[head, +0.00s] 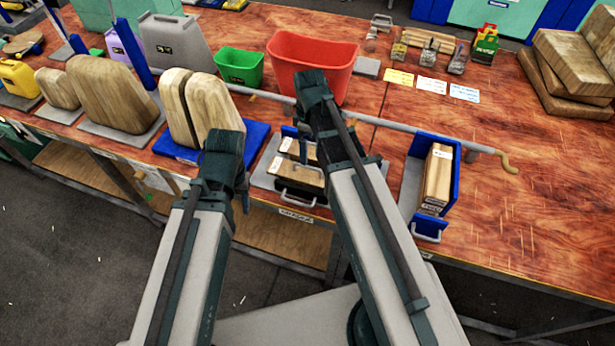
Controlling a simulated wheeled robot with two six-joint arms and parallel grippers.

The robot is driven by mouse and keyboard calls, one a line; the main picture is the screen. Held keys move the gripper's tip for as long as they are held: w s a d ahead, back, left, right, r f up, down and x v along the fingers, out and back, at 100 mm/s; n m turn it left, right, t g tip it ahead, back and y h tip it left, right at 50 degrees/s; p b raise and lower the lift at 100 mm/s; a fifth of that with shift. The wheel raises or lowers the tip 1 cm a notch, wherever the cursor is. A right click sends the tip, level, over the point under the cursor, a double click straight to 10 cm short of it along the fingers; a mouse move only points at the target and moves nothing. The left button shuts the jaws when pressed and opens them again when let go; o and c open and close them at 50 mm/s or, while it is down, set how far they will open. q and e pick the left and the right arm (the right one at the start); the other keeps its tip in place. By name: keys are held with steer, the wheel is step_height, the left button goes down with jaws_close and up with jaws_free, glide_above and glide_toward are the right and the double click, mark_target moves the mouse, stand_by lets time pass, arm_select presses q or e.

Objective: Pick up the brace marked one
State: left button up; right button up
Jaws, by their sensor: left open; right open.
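Wooden blocks with small white labels lie in a grey metal tray (262,178) at the front middle of the bench, partly hidden by my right arm. Another wooden block (437,178) with white labels stands in a blue-sided holder (453,192) to the right. The labels are too small to read, so I cannot tell which brace is marked one. My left gripper (235,175) is over the bench's front, left of the grey tray, open and apparently empty. My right gripper (305,112) is beyond the tray, before the red bin, open; its fingers are mostly hidden by my arm.
A red bin (310,62) and green bin (239,66) stand behind. Large wooden pads (108,95) stand at left. A grey bar with a crank handle (505,162) runs across the bench. Cards (431,85) and small clamps lie behind right.

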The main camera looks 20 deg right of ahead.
mark_target(308, 168)
step_height(308, 168, down, 8)
steer(key=b, duration=0.7)
step_height(308, 168, down, 5)
steer(key=b, duration=0.5)
steer(key=shift+w+a+f, duration=0.1)
steer(key=shift+a+f, duration=0.05)
jaws_close()
